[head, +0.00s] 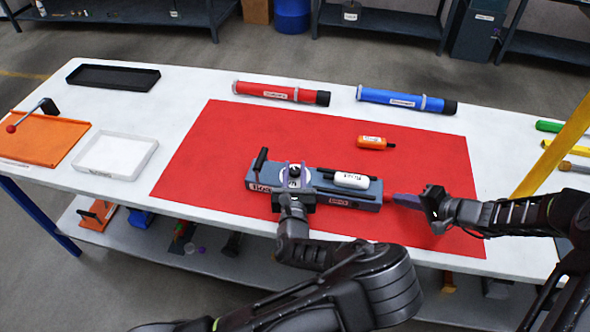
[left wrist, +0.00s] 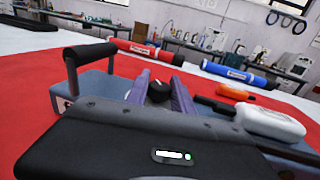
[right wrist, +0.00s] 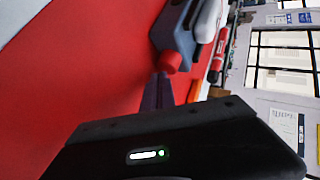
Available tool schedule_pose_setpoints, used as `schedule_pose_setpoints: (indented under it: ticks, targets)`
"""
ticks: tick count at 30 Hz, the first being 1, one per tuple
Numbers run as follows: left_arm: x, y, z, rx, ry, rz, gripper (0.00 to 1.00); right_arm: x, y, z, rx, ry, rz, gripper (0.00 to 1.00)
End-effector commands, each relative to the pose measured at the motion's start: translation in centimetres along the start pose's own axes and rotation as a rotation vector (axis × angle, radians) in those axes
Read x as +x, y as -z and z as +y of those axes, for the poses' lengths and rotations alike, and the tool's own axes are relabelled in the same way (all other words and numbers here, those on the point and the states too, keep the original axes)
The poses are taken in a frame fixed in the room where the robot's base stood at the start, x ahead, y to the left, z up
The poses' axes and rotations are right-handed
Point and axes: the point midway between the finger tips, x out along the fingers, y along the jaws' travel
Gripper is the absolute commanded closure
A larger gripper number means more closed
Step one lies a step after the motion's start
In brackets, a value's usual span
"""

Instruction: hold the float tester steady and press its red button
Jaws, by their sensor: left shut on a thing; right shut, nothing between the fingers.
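The float tester (head: 262,182) is a long blue-grey box lying on the red mat, with a round dial, a black side handle and a white float (head: 351,180) on top. My left gripper (head: 294,174) is shut on the tester's black knob (left wrist: 158,91) by the dial, purple fingers on either side. The red button (right wrist: 171,62) is on the tester's right end; it also shows in the head view (head: 387,197). My right gripper (head: 398,199) is shut and empty, its fingertips right at the button. I cannot tell whether they touch it or how far it is pressed.
The red mat (head: 215,150) is mostly clear. A small orange float (head: 371,142) lies behind the tester. A red tube (head: 280,92) and a blue tube (head: 405,100) lie along the back. A white tray (head: 115,155), a black tray (head: 113,77) and an orange stand (head: 45,140) are at left.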

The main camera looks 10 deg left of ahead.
Motion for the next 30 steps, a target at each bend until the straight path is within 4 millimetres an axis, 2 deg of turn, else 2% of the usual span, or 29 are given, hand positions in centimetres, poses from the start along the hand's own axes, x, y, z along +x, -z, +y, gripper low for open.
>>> schedule_pose_setpoints:
  ticks: [30]
  targets:
    - [0.01,-0.05,-0.08,0.000,0.002,-0.001,1.00,0.69,-0.57,-0.54,0.000,0.001,-0.002,1.00]
